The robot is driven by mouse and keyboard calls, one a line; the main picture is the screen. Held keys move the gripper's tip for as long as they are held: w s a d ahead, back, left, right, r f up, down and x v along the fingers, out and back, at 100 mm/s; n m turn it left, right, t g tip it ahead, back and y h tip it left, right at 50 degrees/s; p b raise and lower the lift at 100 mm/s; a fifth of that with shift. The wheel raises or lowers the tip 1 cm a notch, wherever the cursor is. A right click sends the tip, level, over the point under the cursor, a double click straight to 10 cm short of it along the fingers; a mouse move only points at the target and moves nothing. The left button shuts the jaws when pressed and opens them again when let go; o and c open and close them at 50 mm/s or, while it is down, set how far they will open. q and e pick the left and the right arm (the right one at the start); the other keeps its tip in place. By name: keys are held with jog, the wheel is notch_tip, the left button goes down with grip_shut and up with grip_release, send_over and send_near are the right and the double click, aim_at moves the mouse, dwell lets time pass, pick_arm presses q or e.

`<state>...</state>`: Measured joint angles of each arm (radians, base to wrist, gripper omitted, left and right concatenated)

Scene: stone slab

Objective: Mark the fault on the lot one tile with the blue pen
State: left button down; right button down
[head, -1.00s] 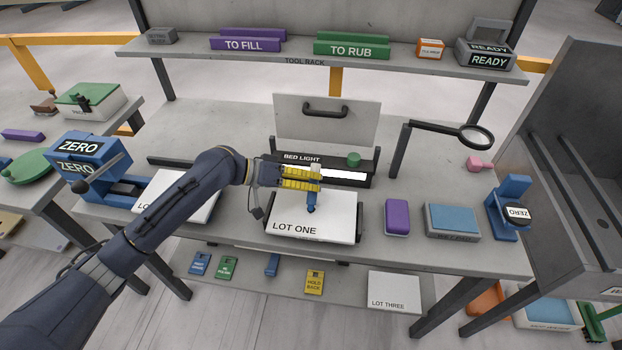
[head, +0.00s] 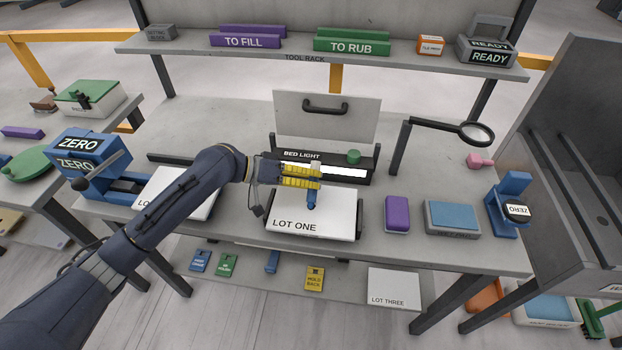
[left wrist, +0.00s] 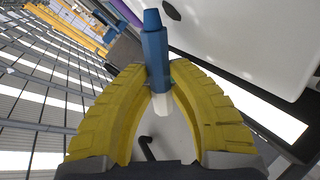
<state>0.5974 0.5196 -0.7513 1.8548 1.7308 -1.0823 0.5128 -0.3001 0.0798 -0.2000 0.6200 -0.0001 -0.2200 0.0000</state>
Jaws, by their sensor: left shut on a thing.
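The lot one tile (head: 285,228) is a white slab lying on the bench in a dark holder in front of the bed light. My left gripper (head: 318,177) has yellow fingers and is shut on the blue pen (head: 311,201) above the tile's rear middle. The pen stands nearly upright, blue end down and pale end up. In the left wrist view the blue pen (left wrist: 156,55) sits between both yellow fingers (left wrist: 158,100). A dark spot (left wrist: 172,10) shows on the white surface beside its blue end. I cannot tell whether the pen touches the tile. My right gripper is out of view.
The bed light (head: 345,173) with a green knob stands behind the tile. A magnifier (head: 476,135) on a post, a purple block (head: 397,214) and a blue-topped pad (head: 452,218) are to the right. Another white tile (head: 190,203) lies left, under my arm.

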pick_arm(q)
jog(key=shift+f, duration=0.5)
dwell(1.3)
jog(key=shift+w+d, duration=0.15)
jog(key=shift+w, duration=0.75)
jog(key=shift+w+d, duration=0.1)
jog(key=shift+w, duration=0.75)
dwell(3.3)
jog(key=shift+r, duration=0.15)
jog(key=shift+r, duration=3.45)
